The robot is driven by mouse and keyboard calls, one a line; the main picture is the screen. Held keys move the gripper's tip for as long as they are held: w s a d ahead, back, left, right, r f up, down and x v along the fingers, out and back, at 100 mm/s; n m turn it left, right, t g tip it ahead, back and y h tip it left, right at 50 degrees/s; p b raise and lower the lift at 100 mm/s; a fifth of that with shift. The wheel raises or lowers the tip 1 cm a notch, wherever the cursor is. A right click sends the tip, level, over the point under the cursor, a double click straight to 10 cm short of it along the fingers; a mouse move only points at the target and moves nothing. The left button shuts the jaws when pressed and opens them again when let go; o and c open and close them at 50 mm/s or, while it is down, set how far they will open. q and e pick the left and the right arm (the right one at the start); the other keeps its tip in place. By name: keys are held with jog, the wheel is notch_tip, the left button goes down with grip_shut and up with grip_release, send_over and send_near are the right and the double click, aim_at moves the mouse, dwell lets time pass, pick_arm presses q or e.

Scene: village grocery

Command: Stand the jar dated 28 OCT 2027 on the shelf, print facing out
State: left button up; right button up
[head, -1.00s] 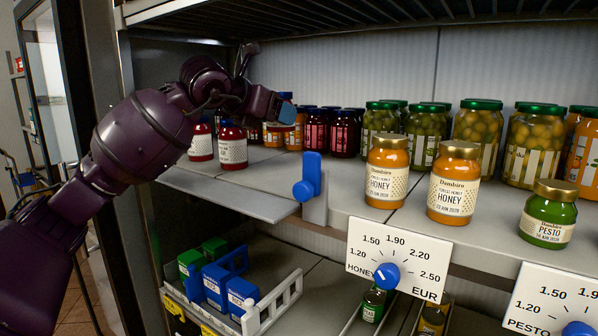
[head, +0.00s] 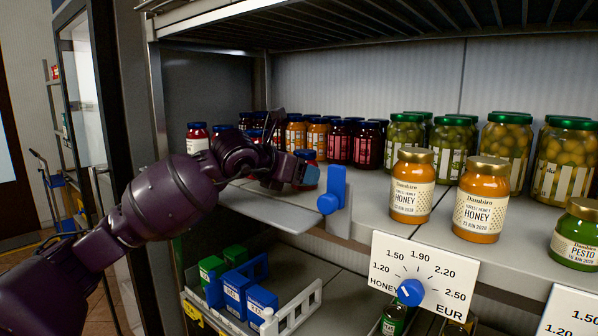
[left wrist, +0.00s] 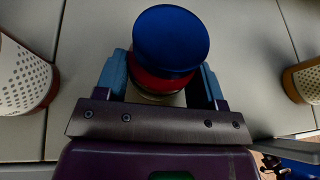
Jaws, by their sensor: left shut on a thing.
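My left gripper (head: 305,174) is low over the front of the shelf (head: 272,212), left of a blue knob on a bracket. In the left wrist view, its two blue fingers (left wrist: 162,78) are shut on a red jar with a blue lid (left wrist: 170,42). The jar is seen from above, so its print and date are hidden. My right gripper is not in view.
A red jar (head: 197,137) stands at the shelf's left end, with more jars behind. Two honey jars (head: 411,184) stand right of the blue knob (head: 330,202). In the left wrist view, a dotted-label jar (left wrist: 22,78) is at left and another (left wrist: 303,80) at right.

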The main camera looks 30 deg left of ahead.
pick_arm(q)
jog(key=o, duration=0.9)
jog(key=shift+o, duration=1.2)
jog(key=shift+r, duration=0.1)
jog(key=b+v, duration=0.1)
jog(key=v, duration=0.9)
jog(key=shift+s+r, duration=0.1)
jog(key=shift+s, duration=0.3)
jog(key=shift+s+a+r, duration=0.15)
jog(key=shift+s+r, duration=0.05)
jog(key=shift+s, duration=0.25)
jog(key=shift+s+r, duration=0.1)
jog(key=shift+s, duration=0.05)
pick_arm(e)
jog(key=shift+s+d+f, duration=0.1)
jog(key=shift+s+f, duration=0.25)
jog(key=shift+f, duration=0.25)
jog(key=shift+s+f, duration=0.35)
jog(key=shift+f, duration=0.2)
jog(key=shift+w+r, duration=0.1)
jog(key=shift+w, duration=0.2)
